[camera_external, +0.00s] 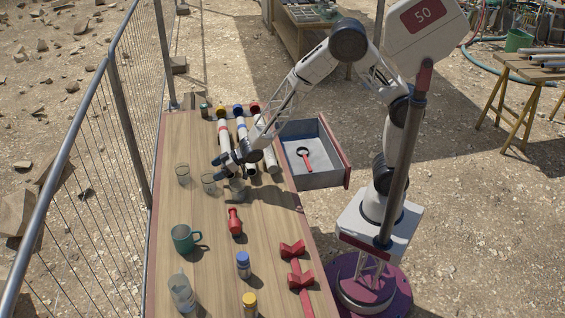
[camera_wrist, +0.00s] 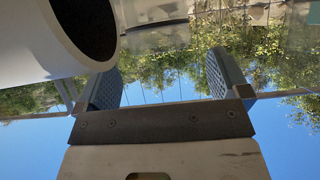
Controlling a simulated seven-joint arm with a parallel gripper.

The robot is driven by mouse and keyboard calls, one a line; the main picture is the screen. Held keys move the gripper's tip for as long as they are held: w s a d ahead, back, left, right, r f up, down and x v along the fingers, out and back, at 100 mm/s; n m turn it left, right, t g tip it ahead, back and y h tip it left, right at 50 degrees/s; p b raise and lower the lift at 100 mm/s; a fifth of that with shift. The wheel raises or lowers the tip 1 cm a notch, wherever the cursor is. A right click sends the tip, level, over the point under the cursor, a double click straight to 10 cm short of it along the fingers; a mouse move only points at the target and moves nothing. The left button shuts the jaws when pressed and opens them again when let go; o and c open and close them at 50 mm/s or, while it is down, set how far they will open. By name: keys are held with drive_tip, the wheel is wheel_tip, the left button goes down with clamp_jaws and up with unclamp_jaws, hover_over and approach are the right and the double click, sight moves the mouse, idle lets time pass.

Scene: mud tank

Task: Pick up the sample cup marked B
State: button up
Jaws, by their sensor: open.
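Three clear cups stand in a row on the wooden table in the external view: a left cup (camera_external: 183,174), a middle cup (camera_external: 208,182) and a right cup (camera_external: 238,189). No letter can be read on any of them, so I cannot tell which is B. My gripper (camera_external: 217,167) is low over the table, close to the middle and right cups. In the wrist view my gripper (camera_wrist: 165,80) has its two blue pads wide apart with nothing held between them. Clear, glassy shapes show along the top of that view; their marks are not legible.
Several white tubes with coloured ends (camera_external: 224,135) lie behind my gripper. An open drawer (camera_external: 318,178) holds a magnifier. A red object (camera_external: 235,222), green mug (camera_external: 185,239), glass jug (camera_external: 181,292), blue-capped bottle (camera_external: 243,265) and red stand (camera_external: 299,280) are nearer. A wire fence (camera_external: 112,130) borders the left.

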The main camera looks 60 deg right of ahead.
sight(202, 179)
drive_tip(key=shift+x, duration=2.6)
drive_tip(key=c, duration=1)
drive_tip(key=shift+c, duration=0.3)
wheel_tip(202, 179, up, 10)
